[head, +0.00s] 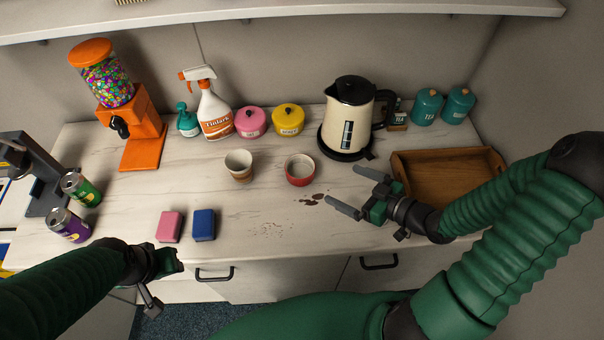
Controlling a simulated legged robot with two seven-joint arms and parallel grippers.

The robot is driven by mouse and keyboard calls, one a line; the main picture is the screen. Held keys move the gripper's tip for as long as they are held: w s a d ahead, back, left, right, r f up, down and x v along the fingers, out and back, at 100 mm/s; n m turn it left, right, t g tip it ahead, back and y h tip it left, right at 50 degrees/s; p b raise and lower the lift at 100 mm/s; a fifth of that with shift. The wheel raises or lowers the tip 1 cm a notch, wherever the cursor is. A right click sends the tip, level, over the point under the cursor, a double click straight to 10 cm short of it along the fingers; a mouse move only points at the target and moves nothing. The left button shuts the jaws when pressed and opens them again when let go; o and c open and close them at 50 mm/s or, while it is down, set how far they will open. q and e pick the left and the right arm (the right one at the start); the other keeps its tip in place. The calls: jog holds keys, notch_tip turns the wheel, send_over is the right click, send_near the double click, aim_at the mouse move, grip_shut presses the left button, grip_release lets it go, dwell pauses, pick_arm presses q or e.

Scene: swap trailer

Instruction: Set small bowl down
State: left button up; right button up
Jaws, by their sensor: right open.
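The small bowl (300,175) is red with a pale inside. It stands upright on the white counter, left of my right gripper and apart from it. My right gripper (348,190) is open and empty above the counter, its fingers pointing left. A beige and brown cup (239,170) stands to the left of the bowl. My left gripper (163,281) is low at the front edge of the counter, well away from the bowl; its jaw state is not clear.
Dark stains (312,200) lie in front of the bowl. A kettle (350,110) stands behind it, and a wooden tray (446,199) is at the right. Pink (169,227) and blue (204,225) sponges lie at the front left. The front middle is mostly clear, with crumbs.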

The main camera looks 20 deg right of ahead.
send_near(291, 163)
jog(key=shift+w+a+r, duration=0.1)
jog(key=shift+w+a, duration=0.1)
jog(key=shift+w, duration=0.3)
jog(key=x, duration=0.5)
jog(key=shift+a+f, duration=0.15)
jog(key=shift+f, duration=0.05)
jog(key=shift+s+r, duration=0.1)
jog(key=shift+s, duration=0.1)
jog(key=c, duration=1.7)
